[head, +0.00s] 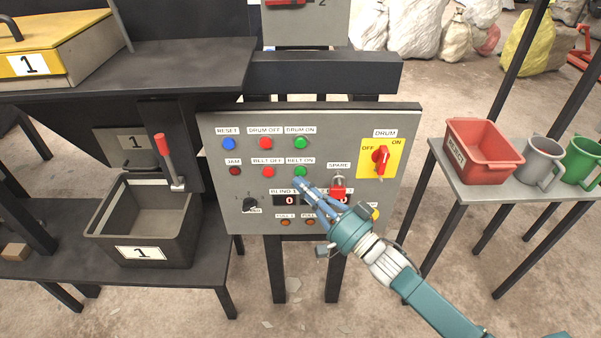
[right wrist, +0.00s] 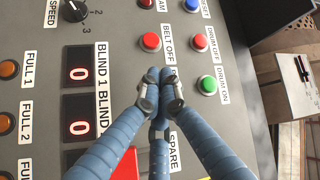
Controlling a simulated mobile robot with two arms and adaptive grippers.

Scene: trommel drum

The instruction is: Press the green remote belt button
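The green BELT ON button (head: 300,171) sits on the grey control panel (head: 221,200), below the green DRUM ON button (head: 300,143) and right of the red BELT OFF button (head: 268,171). My right gripper (head: 302,186) has its blue fingers together and empty, with the tips just below the BELT ON button in the head view. In the right wrist view the fingertips (right wrist: 160,88) cover the spot beside BELT OFF (right wrist: 150,41) and hide the BELT ON button. I cannot tell whether they touch it. My left gripper is not in view.
The DRUM ON button (right wrist: 207,85) is close beside the fingertips in the wrist view. A red-and-yellow drum switch (head: 380,160) and a red spare cover (head: 338,192) are nearby. A grey bin (head: 142,225) stands left; a red tray (head: 484,152) stands right.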

